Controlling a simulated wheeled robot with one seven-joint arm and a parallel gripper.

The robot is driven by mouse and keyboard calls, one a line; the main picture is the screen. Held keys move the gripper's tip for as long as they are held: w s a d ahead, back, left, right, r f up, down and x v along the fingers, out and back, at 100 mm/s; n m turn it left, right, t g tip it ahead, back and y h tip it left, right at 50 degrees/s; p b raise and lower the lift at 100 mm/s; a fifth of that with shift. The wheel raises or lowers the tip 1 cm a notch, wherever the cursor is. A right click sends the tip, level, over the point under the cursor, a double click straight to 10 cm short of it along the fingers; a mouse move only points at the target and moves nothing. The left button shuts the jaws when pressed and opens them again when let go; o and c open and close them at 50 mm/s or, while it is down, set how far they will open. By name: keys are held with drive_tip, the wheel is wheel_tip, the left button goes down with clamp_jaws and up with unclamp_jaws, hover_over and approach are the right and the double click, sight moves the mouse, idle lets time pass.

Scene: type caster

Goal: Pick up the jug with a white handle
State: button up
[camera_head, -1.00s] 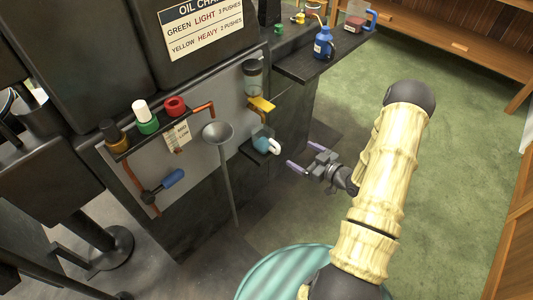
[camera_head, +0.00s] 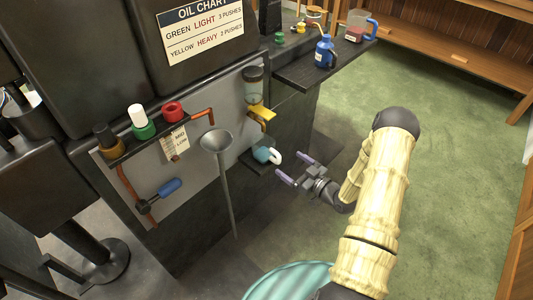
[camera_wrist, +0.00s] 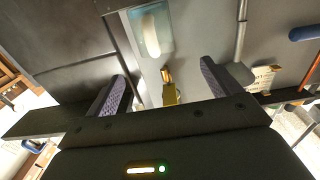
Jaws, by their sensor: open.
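The jug (camera_head: 261,154) is small, with a light blue body and a thick white handle on its right side. It stands on a small dark ledge at the front of the black machine. In the wrist view the jug (camera_wrist: 167,28) is at the top centre, its pale handle running along it. My gripper (camera_head: 293,167) is open and empty, just right of the jug and a little lower in the head view, its two purple-grey fingers pointing toward the machine. The fingers also show in the wrist view, apart from the jug.
A grey funnel (camera_head: 216,141) on a long tube stands left of the jug. A yellow lever (camera_head: 262,112) under a clear cylinder (camera_head: 253,84) is above it. A blue bottle (camera_head: 324,50) and a blue-handled clear jug (camera_head: 359,27) stand on the shelf behind. Green floor lies open at right.

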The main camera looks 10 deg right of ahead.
sight(270, 148)
drive_tip(key=x, duration=0.6)
drive_tip(key=shift+w+a+b, duration=0.1)
drive_tip(key=shift+b, duration=0.25)
drive_tip(key=shift+w, duration=0.1)
drive_tip(key=x, duration=0.2)
drive_tip(key=b+x, duration=0.1)
drive_tip(key=x, duration=0.2)
drive_tip(key=shift+w+d, duration=0.2)
drive_tip(key=shift+c, duration=0.4)
drive_tip(key=c, duration=1.2)
drive_tip(key=shift+o, duration=0.2)
drive_tip(key=shift+r, duration=0.1)
